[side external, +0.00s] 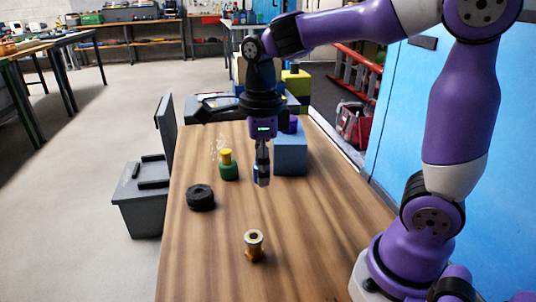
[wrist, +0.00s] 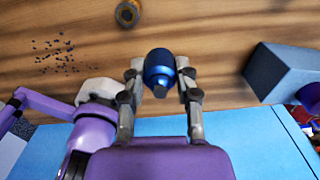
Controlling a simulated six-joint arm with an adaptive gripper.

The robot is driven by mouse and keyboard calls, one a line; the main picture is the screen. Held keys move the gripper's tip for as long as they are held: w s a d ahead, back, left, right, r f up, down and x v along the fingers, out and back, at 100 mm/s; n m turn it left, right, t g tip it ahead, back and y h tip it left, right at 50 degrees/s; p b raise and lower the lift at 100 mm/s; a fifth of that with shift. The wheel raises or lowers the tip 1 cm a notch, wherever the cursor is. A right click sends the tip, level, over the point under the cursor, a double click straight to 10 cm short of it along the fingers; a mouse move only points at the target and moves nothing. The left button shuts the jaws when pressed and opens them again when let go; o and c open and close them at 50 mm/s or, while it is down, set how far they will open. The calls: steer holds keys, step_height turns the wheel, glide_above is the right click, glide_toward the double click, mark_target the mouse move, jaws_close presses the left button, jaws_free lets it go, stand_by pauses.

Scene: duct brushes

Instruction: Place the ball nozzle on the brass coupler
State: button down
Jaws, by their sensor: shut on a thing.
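The ball nozzle, blue and rounded with a dark stub, sits between my fingers in the wrist view (wrist: 160,62). My gripper (side external: 262,172) is shut on it and holds it above the table; the fingers (wrist: 160,78) also show on both sides of it in the wrist view. In the side view the nozzle is mostly hidden by the fingers. The brass coupler (side external: 254,247) stands upright on the wooden table, nearer the camera than my gripper, with a dark round opening on top.
A blue-grey block (side external: 290,155) with a purple piece on top stands close right of my gripper. A green part with a yellow top (side external: 228,170) and a black ring (side external: 201,198) stand to the left. The table around the coupler is clear.

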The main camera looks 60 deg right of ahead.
steer(key=s+a+r+n, duration=0.2)
steer(key=s+a+n, duration=0.75)
steer(key=a, duration=0.35)
glide_above(253, 236)
steer(key=shift+n, duration=0.25)
step_height(253, 236, down, 6)
steer(key=shift+f, duration=2.3)
steer(key=shift+f, duration=0.1)
steer(key=c, duration=0.6)
jaws_free()
